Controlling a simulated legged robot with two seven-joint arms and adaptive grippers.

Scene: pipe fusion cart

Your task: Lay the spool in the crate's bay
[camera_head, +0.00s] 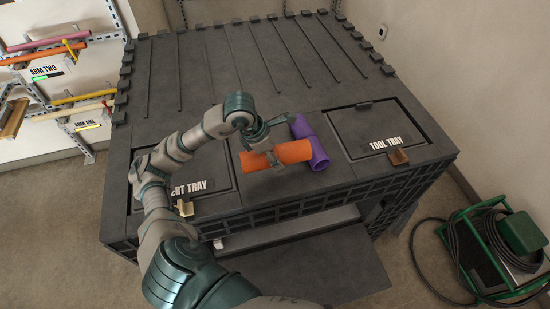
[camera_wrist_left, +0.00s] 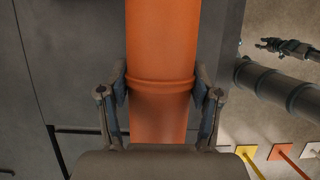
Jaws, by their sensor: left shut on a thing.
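An orange pipe (camera_head: 296,151) lies level at the front middle of the dark cart top (camera_head: 190,85). Its right end meets a purple pipe piece (camera_head: 313,146); I cannot tell whether they are joined as the spool. My left gripper (camera_head: 271,157) is shut on the orange pipe. In the left wrist view, its fingers (camera_wrist_left: 160,84) sit on both sides of the pipe (camera_wrist_left: 162,40) by a raised ring. My right gripper (camera_wrist_left: 284,46) shows small at the upper right there; its opening is unclear. No separate crate or bay can be made out.
A lid marked TOOL TRAY (camera_head: 380,128) lies right of the purple piece. Another tray lid (camera_head: 196,176) is partly behind my left arm. The ribbed rear top is clear. A green-framed machine with a black hose (camera_head: 500,245) stands on the right floor. Wall racks (camera_head: 62,88) hold coloured pipes.

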